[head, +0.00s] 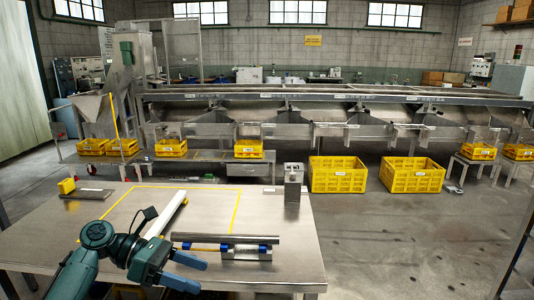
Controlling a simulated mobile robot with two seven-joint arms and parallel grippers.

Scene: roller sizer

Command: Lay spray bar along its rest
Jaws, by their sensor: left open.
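A grey metal bar (215,237), which looks like the spray bar, lies crosswise near the front of the steel table. Its right part is over a low block with blue supports (245,253), which looks like the rest. Its left part sticks out past this block; I cannot tell whether it is fully seated. A small blue piece (187,246) shows under its left end. My left gripper (187,271) is open, its blue fingers in front of and below the bar's left end, with nothing seen between them. My right gripper is not in view.
A white rod (168,212) lies slanting behind my left arm. Yellow lines mark the steel table (275,272). A metal box (293,184) stands at its back right, a yellow block (66,186) at its back left. Yellow crates (338,180) stand on the floor beyond.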

